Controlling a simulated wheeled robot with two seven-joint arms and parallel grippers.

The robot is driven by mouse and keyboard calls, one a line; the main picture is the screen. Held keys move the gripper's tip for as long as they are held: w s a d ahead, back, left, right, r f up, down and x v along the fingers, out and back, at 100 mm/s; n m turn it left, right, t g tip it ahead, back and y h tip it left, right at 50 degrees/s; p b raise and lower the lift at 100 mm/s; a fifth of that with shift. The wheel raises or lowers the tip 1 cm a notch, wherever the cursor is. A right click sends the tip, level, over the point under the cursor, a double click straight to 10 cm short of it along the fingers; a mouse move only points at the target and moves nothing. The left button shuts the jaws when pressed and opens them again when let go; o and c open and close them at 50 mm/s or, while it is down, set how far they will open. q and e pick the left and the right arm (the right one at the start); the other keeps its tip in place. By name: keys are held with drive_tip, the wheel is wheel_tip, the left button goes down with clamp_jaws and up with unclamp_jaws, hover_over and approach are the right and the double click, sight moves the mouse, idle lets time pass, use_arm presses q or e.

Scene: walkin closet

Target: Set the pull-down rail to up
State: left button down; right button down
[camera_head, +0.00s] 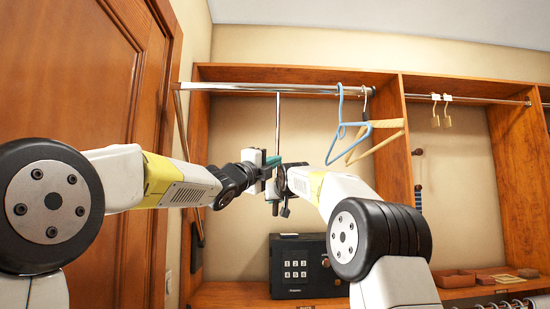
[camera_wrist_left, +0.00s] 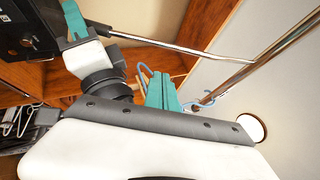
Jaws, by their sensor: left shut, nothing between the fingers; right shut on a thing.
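The pull-down rail (camera_head: 245,87) is a chrome bar across the top of the left bay, with a slanted side arm (camera_head: 183,130) at its left. A thin pull rod (camera_head: 278,122) hangs from it; its lower end is hidden by my grippers. The rail (camera_wrist_left: 262,62) and rod (camera_wrist_left: 180,46) also show in the left wrist view. My right gripper (camera_head: 274,203) is shut on the rod's lower part. My left gripper (camera_head: 272,161) is shut and empty, just above and beside it; its teal fingers (camera_wrist_left: 161,92) show in the wrist view.
A blue hanger (camera_head: 341,130) and a wooden hanger (camera_head: 385,137) hang at the rail's right end, close to my right arm. A black safe (camera_head: 292,268) stands below. A wooden door (camera_head: 75,75) is at left.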

drive_tip(key=shift+f, duration=0.25)
use_arm(q)
drive_tip(key=w+r, duration=0.2)
drive_tip(key=w, duration=0.3)
drive_tip(key=shift+w+d+r, duration=0.25)
drive_tip(key=shift+d+r, duration=0.05)
use_arm(e)
drive_tip(key=shift+w+a+f, duration=0.1)
use_arm(q)
drive_tip(key=w+r, duration=0.2)
drive_tip(key=shift+w+r, duration=0.1)
drive_tip(key=shift+r, duration=0.2)
use_arm(e)
drive_tip(key=shift+a, duration=0.1)
drive_tip(key=c, duration=1.3)
unclamp_jaws()
